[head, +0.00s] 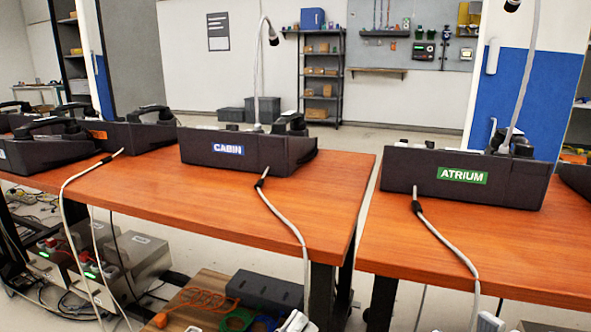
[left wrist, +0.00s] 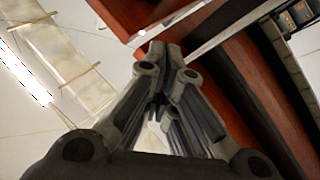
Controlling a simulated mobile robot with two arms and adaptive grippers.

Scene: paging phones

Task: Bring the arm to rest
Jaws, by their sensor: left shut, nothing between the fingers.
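My left gripper (left wrist: 164,54) fills the middle of the left wrist view. Its two dark fingers come together at the tips, with nothing held between them. I cannot clearly make out either gripper in the head view. The paging units labelled CABIN (head: 249,151) and ATRIUM (head: 465,179) stand on the wooden tables. Each has a gooseneck microphone rising from it and a pale cable over the front edge. No item is in the left gripper.
The near tables (head: 208,197) and (head: 490,250) have a narrow gap between them. More phone units (head: 140,130) stand at the left. A wooden board (head: 205,295) with coiled cables and a dark box (head: 265,292) lies below. Shelves (head: 321,85) stand at the back wall.

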